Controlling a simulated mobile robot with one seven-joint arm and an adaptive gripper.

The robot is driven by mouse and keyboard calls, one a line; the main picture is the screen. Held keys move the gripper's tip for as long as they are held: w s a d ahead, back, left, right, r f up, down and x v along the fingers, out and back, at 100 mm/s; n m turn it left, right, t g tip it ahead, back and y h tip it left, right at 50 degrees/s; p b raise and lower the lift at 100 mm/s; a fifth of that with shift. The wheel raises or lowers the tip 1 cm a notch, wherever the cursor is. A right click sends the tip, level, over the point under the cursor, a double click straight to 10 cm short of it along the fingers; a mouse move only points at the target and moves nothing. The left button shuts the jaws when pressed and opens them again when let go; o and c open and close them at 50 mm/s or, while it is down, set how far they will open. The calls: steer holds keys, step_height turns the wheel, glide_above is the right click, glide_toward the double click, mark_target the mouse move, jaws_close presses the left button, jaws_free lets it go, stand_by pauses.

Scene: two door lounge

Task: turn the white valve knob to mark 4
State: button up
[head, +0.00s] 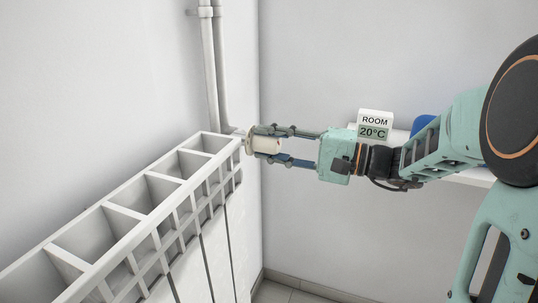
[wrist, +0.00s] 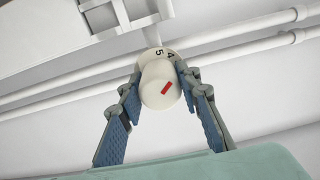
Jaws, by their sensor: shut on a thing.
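The white valve knob (head: 265,145) sits at the end of the white radiator, by the wall pipes. In the wrist view the knob (wrist: 158,88) has a red bar on its end face, slanting up to the right. Behind it is a pale collar (wrist: 151,56) with the digits 5 and 4 showing, the 4 right of the 5. Other digits are hidden. I cannot tell exactly which digit the bar lines up with. My gripper (head: 270,144) is shut around the knob, one finger on each side; the fingers (wrist: 159,82) also flank it in the wrist view.
The white radiator (head: 125,212) runs from the knob to the lower left. Vertical pipes (head: 213,65) rise behind it against the wall. A white room display (head: 374,124) reading 20°C and a blue object (head: 424,125) stand on a white shelf (head: 470,177) behind my arm.

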steer(key=shift+n+b, duration=0.35)
steer(key=shift+n, duration=0.05)
steer(key=o, duration=1.2)
steer(key=shift+c, duration=0.2)
steer(key=shift+d, duration=0.1)
steer(key=v, duration=1.2)
